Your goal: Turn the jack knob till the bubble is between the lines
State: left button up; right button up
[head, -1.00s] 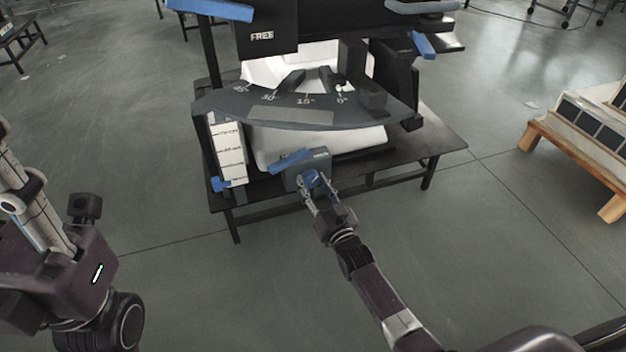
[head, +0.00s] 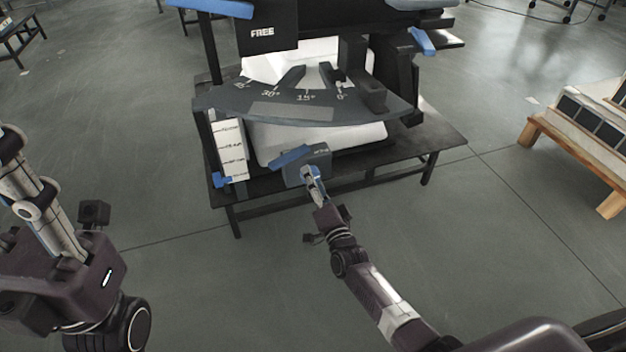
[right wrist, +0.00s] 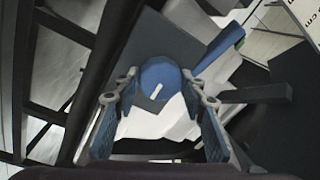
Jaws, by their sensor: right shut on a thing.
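The jack knob (right wrist: 160,80) is round and blue with a short white mark, and sits between my right fingers in the right wrist view. It is on the front of a small grey box (head: 318,160) low on the machine, mostly hidden by the gripper in the head view. My right gripper (head: 314,180) is shut on the knob. A blue lever (head: 290,156) sticks out beside the box. I cannot make out the bubble or its lines in either view. My left arm is at the left of the head view, with its fingers not showing.
The machine stands on a dark low table (head: 450,135) and carries a dark angle scale (head: 300,108). A white ruled scale (head: 230,150) stands at its left. A wooden pallet (head: 570,150) with panels is at the right. The floor in front is clear.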

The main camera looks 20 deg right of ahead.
jog(key=shift+m, duration=0.6)
jog(key=o, duration=1.2)
jog(key=shift+c, duration=0.2)
jog(key=shift+s, duration=0.1)
jog(key=s, duration=1.1)
jog(key=shift+s+d+f, duration=0.15)
jog(key=shift+s+f, duration=0.25)
jog(key=shift+f, duration=0.05)
